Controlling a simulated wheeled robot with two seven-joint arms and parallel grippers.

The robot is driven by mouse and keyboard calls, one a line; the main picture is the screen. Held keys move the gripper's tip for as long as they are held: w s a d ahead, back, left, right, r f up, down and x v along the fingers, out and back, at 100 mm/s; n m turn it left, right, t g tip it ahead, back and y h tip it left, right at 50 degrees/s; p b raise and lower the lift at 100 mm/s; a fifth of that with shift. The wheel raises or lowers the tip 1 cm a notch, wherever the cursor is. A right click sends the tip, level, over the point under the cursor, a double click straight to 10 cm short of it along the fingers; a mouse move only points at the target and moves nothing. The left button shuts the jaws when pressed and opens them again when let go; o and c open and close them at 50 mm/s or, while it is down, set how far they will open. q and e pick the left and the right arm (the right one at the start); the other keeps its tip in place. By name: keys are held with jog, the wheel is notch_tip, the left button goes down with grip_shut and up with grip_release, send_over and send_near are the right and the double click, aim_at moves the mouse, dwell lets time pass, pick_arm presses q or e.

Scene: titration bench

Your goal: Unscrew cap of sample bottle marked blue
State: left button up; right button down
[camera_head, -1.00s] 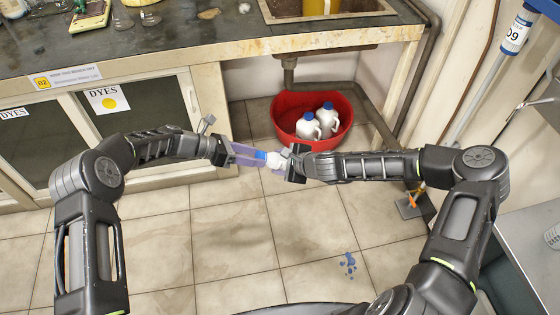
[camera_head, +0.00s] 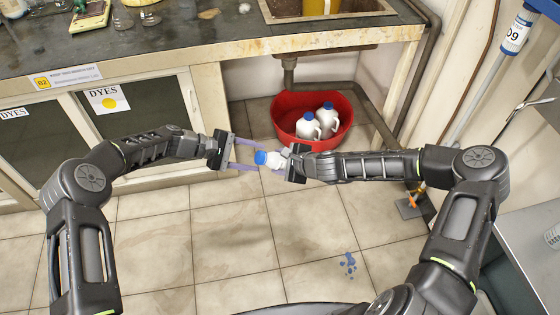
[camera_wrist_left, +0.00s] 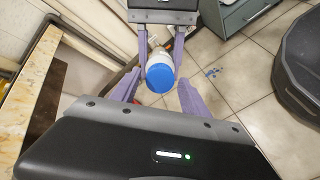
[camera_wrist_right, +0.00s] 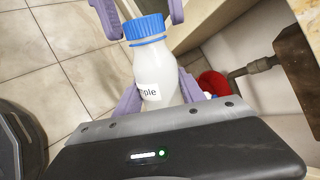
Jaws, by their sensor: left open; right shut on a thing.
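The sample bottle (camera_wrist_right: 160,72) is white with a blue cap (camera_wrist_right: 146,27). Part of its label, ending in "ple", shows in the right wrist view. My right gripper (camera_head: 280,162) is shut on the bottle's body and holds it in the air, cap toward my left gripper. The cap is on the bottle in the head view (camera_head: 261,158) and the left wrist view (camera_wrist_left: 160,77). My left gripper (camera_head: 258,155) is open, with its purple fingers spread to either side of the cap and apart from it.
A red basin (camera_head: 336,142) with two white blue-capped jugs (camera_head: 309,127) stands on the floor behind the grippers. The bench (camera_head: 150,42) with glassware and a sink is at the back. Blue spots (camera_head: 348,263) mark the tiled floor. A grey surface is at right.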

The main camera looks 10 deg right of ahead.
pick_arm(q)
jog(key=m, duration=0.3)
dwell(0.4)
grip_shut()
dwell(0.3)
